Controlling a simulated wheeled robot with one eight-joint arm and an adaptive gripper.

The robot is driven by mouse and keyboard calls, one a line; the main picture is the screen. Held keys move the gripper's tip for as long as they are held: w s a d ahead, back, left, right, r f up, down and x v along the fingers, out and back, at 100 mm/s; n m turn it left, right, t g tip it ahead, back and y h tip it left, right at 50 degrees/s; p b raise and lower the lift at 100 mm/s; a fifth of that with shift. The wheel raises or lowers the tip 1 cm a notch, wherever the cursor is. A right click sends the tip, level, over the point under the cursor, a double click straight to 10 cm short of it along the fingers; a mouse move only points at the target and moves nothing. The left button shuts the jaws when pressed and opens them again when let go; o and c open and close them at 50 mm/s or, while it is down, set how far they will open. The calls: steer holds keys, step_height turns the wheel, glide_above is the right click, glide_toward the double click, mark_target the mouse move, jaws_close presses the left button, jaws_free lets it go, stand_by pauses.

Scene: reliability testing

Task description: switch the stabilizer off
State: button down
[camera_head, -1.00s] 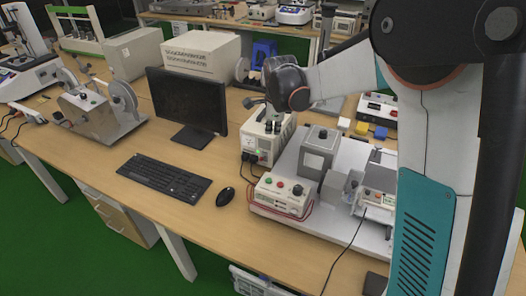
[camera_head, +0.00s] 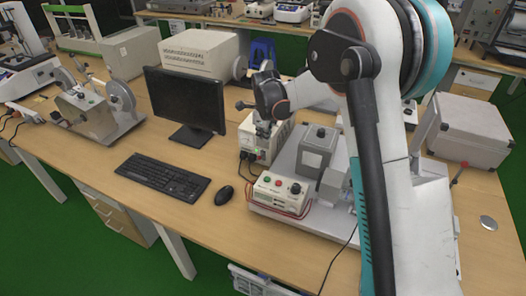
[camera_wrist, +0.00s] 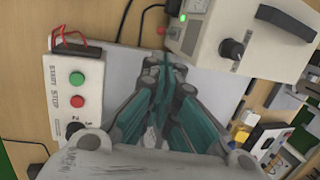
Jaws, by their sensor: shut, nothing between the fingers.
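A cream box with a front panel, which I take to be the stabilizer (camera_head: 276,143), stands on the bench right of the monitor. In the wrist view the stabilizer (camera_wrist: 243,40) shows a lit green lamp (camera_wrist: 182,18), a black knob (camera_wrist: 231,49) and a black handle. My gripper (camera_head: 264,129) is over the front of this box, and its fingers are shut and empty. In the wrist view my gripper (camera_wrist: 165,62) reaches the panel edge just below the lamp. I cannot tell whether the tips touch the panel. The fingers hide part of this edge.
A control box (camera_head: 280,193) with red and green buttons sits in front, with red wires. A grey block (camera_head: 318,143) stands close right on a pale plate. The monitor (camera_head: 187,100), keyboard (camera_head: 163,178) and mouse (camera_head: 224,195) are left. A silver case (camera_head: 472,128) is at right.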

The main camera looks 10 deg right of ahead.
steer(key=b, duration=0.4)
glide_toward(263, 155)
steer(key=f, duration=0.3)
steer(key=s+f, duration=0.1)
steer(key=f, duration=0.1)
steer(key=shift+s+a, duration=0.1)
steer(key=shift+a, duration=0.15)
steer(key=shift+s+f, duration=0.1)
steer(key=shift+f, duration=0.05)
steer(key=shift+s+a+f+t, duration=0.1)
steer(key=shift+t, duration=0.2)
steer(key=shift+s+a+f+t+h+b, duration=0.25)
steer(key=shift+f+t+h+b, duration=0.1)
steer(key=shift+t+h+b, duration=0.35)
steer(key=shift+s+a+f+b, duration=0.15)
steer(key=shift+s+f+b, duration=0.1)
steer(key=shift+f+b, duration=0.4)
steer(key=shift+s+a+f+b, duration=0.1)
steer(key=shift+s+f+b, duration=0.15)
steer(key=shift+f+b, duration=0.35)
steer(key=shift+r, duration=0.25)
